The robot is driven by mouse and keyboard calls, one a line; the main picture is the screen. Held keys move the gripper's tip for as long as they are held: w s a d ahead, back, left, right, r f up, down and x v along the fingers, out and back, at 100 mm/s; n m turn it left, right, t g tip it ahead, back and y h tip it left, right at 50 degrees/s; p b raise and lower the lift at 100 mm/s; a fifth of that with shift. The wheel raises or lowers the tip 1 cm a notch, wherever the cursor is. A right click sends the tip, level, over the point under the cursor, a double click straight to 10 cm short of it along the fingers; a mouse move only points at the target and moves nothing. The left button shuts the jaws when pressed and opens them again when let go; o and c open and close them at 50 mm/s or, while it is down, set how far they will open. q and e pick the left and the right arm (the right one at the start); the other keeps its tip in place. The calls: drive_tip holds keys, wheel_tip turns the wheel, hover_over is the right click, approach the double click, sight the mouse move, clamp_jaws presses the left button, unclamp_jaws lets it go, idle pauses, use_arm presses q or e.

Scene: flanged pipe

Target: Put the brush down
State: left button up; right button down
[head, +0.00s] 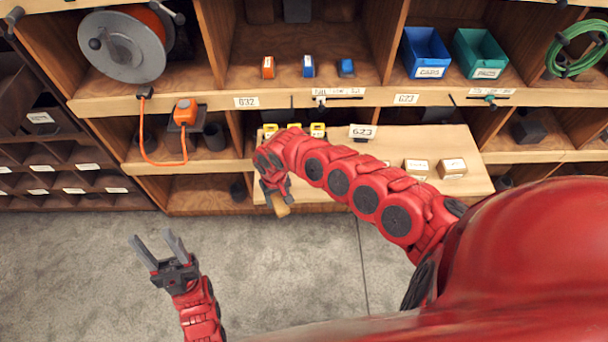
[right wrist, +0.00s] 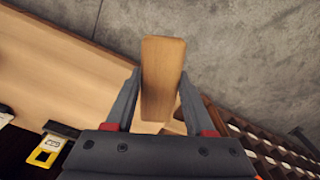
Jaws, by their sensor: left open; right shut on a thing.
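The brush shows as a tan wooden piece (right wrist: 162,72) between the two fingers of my right gripper (right wrist: 158,90) in the right wrist view. Its bristles are not visible. In the head view, a small part of the brush (head: 281,207) pokes out below my right gripper (head: 274,192), near the left end of the pale wooden shelf board (head: 470,185). My right gripper is shut on the brush. My left gripper (head: 158,248) is open and empty above the grey floor at the lower left, apart from the shelves.
Yellow items (head: 318,129) stand at the back of the board, partly behind my right arm; one shows in the right wrist view (right wrist: 46,150). Two small boxes (head: 453,168) sit at its right. An orange device (head: 185,112) with a cord is at the left. Grey floor (head: 90,270) is clear.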

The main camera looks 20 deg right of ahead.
drive_tip(key=w+d+b, duration=0.1)
drive_tip(key=d+b, duration=0.1)
drive_tip(key=b, duration=0.1)
drive_tip(key=w+d+f+b, duration=0.1)
drive_tip(key=w+d+b, duration=0.1)
drive_tip(key=b, duration=0.1)
drive_tip(key=w+d+f+b, duration=0.1)
drive_tip(key=w+d+b, duration=0.1)
drive_tip(key=b, duration=0.1)
drive_tip(key=shift+d, duration=0.2)
drive_tip(key=shift+w+d+b, duration=0.8)
drive_tip(key=shift+w+b, duration=0.05)
drive_tip(key=shift+w, duration=0.05)
drive_tip(key=shift+w+d+r+p, duration=0.2)
drive_tip(key=shift+d+r+p, duration=0.25)
drive_tip(key=shift+p, duration=0.45)
drive_tip(key=shift+w+d+f, duration=0.15)
drive_tip(key=shift+w+d, duration=0.45)
drive_tip(key=shift+d, duration=0.15)
drive_tip(key=shift+w+d, duration=0.25)
drive_tip(key=shift+d, duration=0.05)
drive_tip(key=shift+w+d, duration=0.4)
wheel_tip(320, 180, down, 3)
drive_tip(key=shift+s+r+p, duration=0.1)
drive_tip(key=shift+r+p, duration=0.05)
drive_tip(key=shift+p, duration=0.3)
drive_tip(key=shift+f, duration=0.45)
